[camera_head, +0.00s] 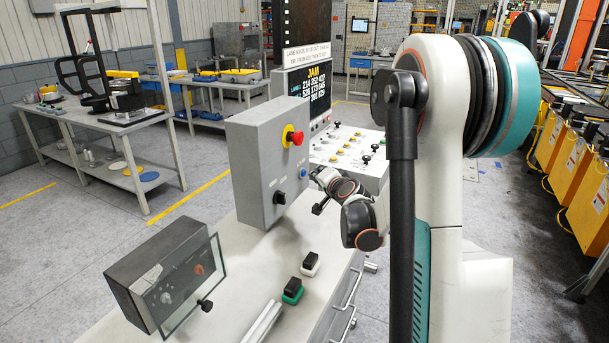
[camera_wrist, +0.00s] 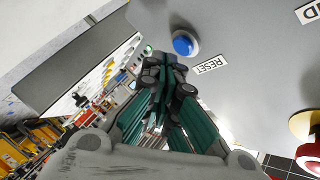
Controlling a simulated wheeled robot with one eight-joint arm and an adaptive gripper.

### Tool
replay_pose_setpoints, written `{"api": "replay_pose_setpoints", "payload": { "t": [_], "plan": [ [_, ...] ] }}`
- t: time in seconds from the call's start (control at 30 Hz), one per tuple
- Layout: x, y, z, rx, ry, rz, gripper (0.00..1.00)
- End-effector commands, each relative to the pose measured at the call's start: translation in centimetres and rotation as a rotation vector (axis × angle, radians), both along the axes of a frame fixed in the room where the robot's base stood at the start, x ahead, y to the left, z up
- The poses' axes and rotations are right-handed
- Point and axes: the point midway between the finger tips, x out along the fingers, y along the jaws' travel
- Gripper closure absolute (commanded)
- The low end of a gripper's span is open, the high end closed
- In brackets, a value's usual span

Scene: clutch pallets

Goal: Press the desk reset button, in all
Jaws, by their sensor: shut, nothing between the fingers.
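The blue reset button (camera_wrist: 185,43) sits on a grey panel in the wrist view, with a "RESET" label (camera_wrist: 212,64) beside it. In the head view a small blue button (camera_head: 303,172) shows near the far edge of the grey control box (camera_head: 254,170). My gripper (camera_wrist: 163,68) is shut and empty, its dark fingertips close to the blue button in the picture. I cannot tell whether they touch it. In the head view my gripper (camera_head: 316,174) is small, just right of the box face, and partly hidden by my own arm.
A sloped panel of small controls (camera_head: 345,150) stands behind. A glass-covered dark box (camera_head: 165,270) and two black switches (camera_head: 292,290) (camera_head: 310,263) are on the desk.

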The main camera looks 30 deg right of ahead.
Motion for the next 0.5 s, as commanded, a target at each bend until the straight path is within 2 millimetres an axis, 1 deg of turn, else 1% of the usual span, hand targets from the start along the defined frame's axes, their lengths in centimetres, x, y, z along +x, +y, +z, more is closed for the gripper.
{"api": "replay_pose_setpoints", "payload": {
  "t": [0.27, 0.5],
  "plan": [
    [-0.2, -0.1, 0.0, 0.000, 0.000, -0.001, 1.00],
    [-1.9, -1.2, 0.0, 0.001, 0.000, -0.002, 1.00]
  ]
}}
